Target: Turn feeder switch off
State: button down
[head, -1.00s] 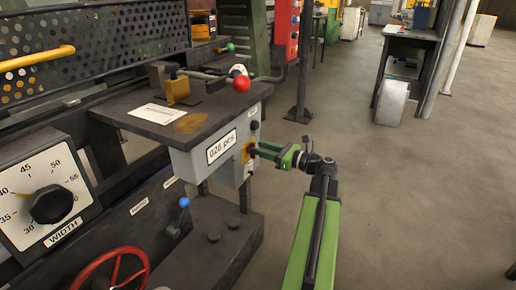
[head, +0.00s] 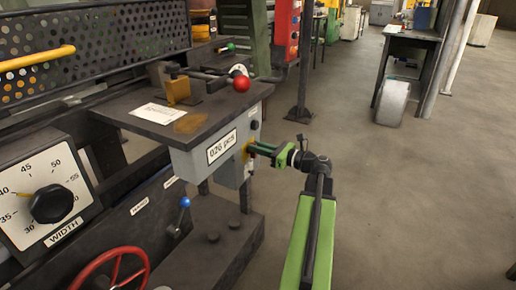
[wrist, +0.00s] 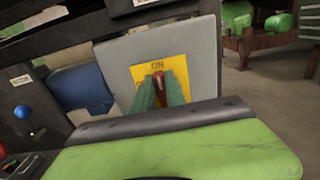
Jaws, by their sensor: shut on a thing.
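The feeder switch has a red handle (wrist: 157,85) on a yellow plate (wrist: 160,68) marked ON at its top. The plate sits on the side of a grey box (head: 212,162) labelled "026 pcs", under the dark machine table. In the wrist view the handle stands roughly upright below the ON mark. My gripper (wrist: 158,82) has its two green fingers shut around the handle. In the head view my gripper (head: 251,148) reaches the box from the right. The fingers hide the sides of the handle and the lower part of the plate.
The dark tabletop (head: 150,100) overhangs the box and carries a red ball lever (head: 241,85). A dark knob (head: 254,125) is just above the switch. A blue ball lever (head: 185,202) and a red handwheel (head: 115,272) are lower left.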

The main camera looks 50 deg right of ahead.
jog(key=shift+a+n, duration=0.1)
jog(key=shift+n, duration=0.2)
jog(key=n, duration=0.3)
jog(key=a+n, duration=0.1)
jog(key=n, duration=0.5)
jog(key=shift+s+a+f+b, duration=0.2)
jog(key=shift+f+b, duration=0.2)
jog(key=n, duration=0.4)
jog(key=shift+a+f+b, duration=0.25)
jog(key=shift+f+b, duration=0.1)
jog(key=shift+f+n, duration=0.15)
jog(key=shift+n, duration=0.9)
jog(key=shift+f+n, duration=0.15)
jog(key=shift+n, duration=0.9)
jog(key=shift+b, duration=0.3)
jog(key=c, duration=1.4)
grip_release()
